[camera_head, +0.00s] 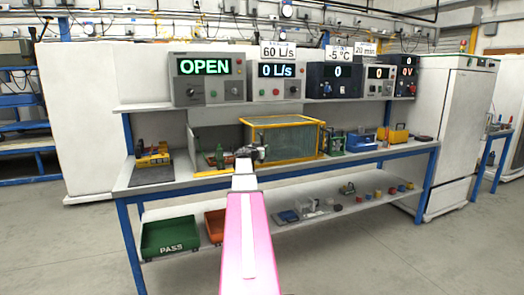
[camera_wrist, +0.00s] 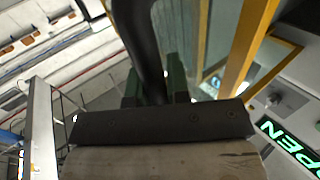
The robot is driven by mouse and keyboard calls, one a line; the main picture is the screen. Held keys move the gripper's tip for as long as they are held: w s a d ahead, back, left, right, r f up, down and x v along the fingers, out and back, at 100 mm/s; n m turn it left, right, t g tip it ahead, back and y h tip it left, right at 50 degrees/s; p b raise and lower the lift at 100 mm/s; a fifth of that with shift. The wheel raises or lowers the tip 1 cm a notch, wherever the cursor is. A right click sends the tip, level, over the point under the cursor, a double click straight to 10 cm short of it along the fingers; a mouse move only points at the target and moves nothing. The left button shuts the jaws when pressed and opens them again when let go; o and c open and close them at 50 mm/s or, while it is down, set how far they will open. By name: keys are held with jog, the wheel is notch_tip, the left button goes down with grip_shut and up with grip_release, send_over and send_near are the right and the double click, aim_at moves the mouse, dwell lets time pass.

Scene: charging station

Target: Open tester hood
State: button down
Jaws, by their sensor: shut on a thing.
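The tester hood (camera_head: 285,138) is a clear box with a yellow frame, standing on the middle of the workbench in the head view. Its yellow frame bars (camera_wrist: 247,45) show close up on the right in the wrist view. My gripper (camera_head: 250,154) is at the hood's left front side. In the wrist view, my gripper (camera_wrist: 154,85) has its green fingers on both sides of a dark, curved bar, which looks like the hood's handle (camera_wrist: 142,35). The fingers are shut on it. Where the bar joins the frame is not clear. I cannot tell whether the hood is slightly raised.
A green-lit display (camera_head: 205,67) reading OPEN sits on the shelf above the bench (camera_head: 190,178), among several other instruments. A yellow device (camera_head: 153,155) is at the bench's left; small devices stand right of the hood.

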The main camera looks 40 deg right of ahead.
jog(key=c, duration=1.1)
grip_release()
jog(key=shift+a, duration=0.15)
jog(key=v, duration=1)
jog(key=shift+s+a, duration=0.15)
jog(key=shift+a, duration=0.15)
